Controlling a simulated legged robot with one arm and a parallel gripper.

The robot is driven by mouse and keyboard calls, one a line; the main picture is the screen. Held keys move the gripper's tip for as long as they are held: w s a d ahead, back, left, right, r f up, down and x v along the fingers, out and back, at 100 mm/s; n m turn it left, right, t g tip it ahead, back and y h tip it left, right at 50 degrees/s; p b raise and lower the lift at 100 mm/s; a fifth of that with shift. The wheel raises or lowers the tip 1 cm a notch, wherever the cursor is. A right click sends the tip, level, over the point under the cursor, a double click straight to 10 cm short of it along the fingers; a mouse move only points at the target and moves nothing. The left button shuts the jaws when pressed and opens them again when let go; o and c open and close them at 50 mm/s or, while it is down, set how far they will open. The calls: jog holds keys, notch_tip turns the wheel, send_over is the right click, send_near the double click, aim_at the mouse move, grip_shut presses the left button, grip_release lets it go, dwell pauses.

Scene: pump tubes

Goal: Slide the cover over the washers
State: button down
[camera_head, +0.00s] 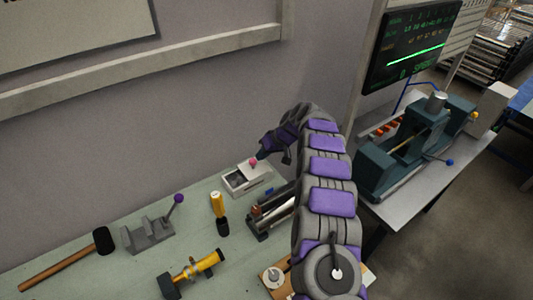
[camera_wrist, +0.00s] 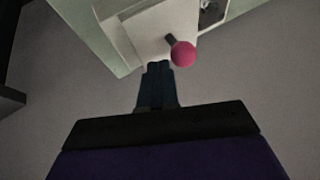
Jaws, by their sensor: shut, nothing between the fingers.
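A pale box (camera_head: 238,191) stands on the bench near the wall, with a flat whitish cover (camera_head: 260,171) over part of its top. The left part of the box is open and dark inside. The cover (camera_wrist: 150,32) carries a pink ball knob (camera_wrist: 183,54) on a short dark stem. My gripper (camera_wrist: 158,68) is shut and empty, its tips at the cover's edge just left of the knob in the wrist view; contact is unclear. In the head view my gripper (camera_head: 260,155) is right by the knob (camera_head: 253,162). Washers may lie in the open part (camera_wrist: 212,12), too small to tell.
The green bench (camera_head: 90,265) also holds a hammer (camera_head: 70,257), a grey bracket with a purple-knobbed lever (camera_head: 150,233), a yellow-handled tool (camera_head: 218,212) and a yellow cylinder on a stand (camera_head: 205,266). The wall rises close behind the box. A machine (camera_head: 415,150) stands at right.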

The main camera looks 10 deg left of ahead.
jog(key=shift+d+r, duration=0.2)
jog(key=shift+d, duration=0.4)
jog(key=shift+d+r, duration=0.15)
jog(key=shift+d, duration=0.45)
jog(key=b, duration=0.1)
send_over(246, 176)
jog(key=w, duration=0.1)
jog(key=shift+f, duration=0.2)
jog(key=shift+s+d+r, duration=0.1)
jog(key=shift+s, duration=0.3)
